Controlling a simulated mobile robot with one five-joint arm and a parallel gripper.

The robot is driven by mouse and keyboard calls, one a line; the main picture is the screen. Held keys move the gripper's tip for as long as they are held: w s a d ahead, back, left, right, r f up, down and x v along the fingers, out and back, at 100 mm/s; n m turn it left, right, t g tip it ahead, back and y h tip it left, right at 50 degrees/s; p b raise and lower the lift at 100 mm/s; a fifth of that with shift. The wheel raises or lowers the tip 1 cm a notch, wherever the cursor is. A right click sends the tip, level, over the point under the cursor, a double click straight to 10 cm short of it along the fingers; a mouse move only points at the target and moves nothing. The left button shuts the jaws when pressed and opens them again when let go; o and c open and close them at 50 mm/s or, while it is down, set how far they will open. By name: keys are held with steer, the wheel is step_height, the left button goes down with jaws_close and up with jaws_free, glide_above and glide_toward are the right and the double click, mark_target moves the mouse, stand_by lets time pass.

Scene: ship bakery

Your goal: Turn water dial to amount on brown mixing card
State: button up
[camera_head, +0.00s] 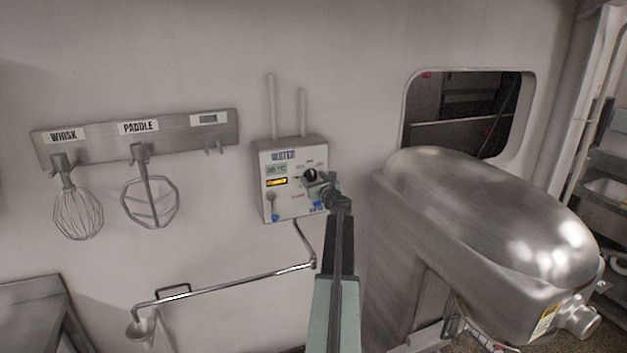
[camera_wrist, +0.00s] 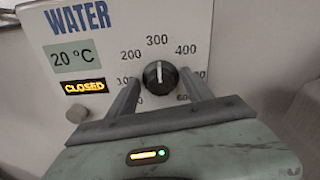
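The grey water panel (camera_head: 265,205) is on the wall and fills much of the wrist view (camera_wrist: 200,20). Its round black dial (camera_wrist: 160,77) has a white pointer mark facing up, toward 300. It also shows in the head view (camera_head: 310,174), partly behind my gripper. Numbers 200, 300 and 400 are readable around it; lower ones are partly covered by my fingers. My gripper (camera_wrist: 161,82) is open, one finger on each side of the dial, with a visible gap on both sides. It also shows in the head view (camera_head: 322,186). I see no brown mixing card.
The panel's displays read 20 °C (camera_wrist: 72,54) and CLOSED (camera_wrist: 84,86). A whisk (camera_head: 78,212) and a paddle (camera_head: 150,200) hang at left. A thin pipe (camera_head: 230,283) runs below the panel. A big metal mixer (camera_head: 490,215) stands close at right.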

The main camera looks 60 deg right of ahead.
steer(key=v, duration=0.7)
steer(key=shift+s+a, duration=0.25)
steer(key=shift+s, duration=0.05)
